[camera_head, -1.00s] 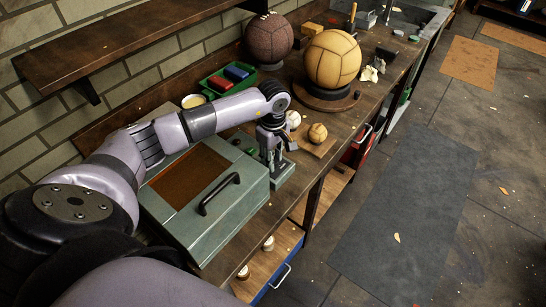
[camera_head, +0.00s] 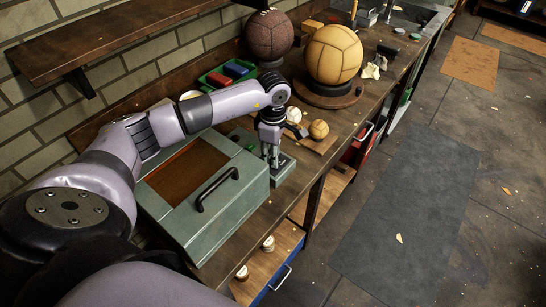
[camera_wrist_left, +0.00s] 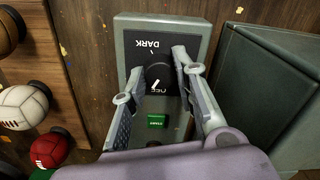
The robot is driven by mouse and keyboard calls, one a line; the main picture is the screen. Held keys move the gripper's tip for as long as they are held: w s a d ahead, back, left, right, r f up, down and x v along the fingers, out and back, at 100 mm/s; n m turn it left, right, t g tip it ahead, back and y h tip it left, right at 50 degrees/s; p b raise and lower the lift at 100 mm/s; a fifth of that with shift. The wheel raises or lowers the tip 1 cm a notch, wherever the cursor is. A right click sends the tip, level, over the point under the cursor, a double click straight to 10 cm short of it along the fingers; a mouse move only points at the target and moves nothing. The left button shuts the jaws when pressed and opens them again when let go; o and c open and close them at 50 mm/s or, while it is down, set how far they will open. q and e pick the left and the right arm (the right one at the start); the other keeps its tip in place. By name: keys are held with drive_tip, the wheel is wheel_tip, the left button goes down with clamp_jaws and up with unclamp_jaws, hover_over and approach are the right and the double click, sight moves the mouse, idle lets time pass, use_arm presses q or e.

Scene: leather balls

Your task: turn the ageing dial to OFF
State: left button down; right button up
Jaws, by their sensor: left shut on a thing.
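The ageing dial is a black knob (camera_wrist_left: 158,72) with a white pointer line, on a grey-green control box (camera_wrist_left: 135,52). Upside-down letters read DARK beyond it; a second partly hidden label is nearer. In the head view my left gripper (camera_head: 271,158) points down over the control box (camera_head: 285,171), in front of the dial. My right gripper is not in view.
A green cabinet (camera_head: 230,212) with a black handle stands beside the box. Small balls (camera_head: 319,129) lie behind it; large balls on stands (camera_head: 334,54) are farther back.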

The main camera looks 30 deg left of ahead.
use_arm(q)
drive_tip(key=n+b, duration=0.1)
drive_tip(key=n, duration=0.1)
drive_tip(key=shift+f+n, duration=0.1)
drive_tip(key=shift+n, duration=0.2)
drive_tip(key=shift+n+b, duration=0.65)
drive_tip(key=shift+n, duration=0.95)
drive_tip(key=c, duration=1.2)
unclamp_jaws()
drive_tip(key=shift+c, duration=0.2)
wheel_tip(320, 180, up, 12)
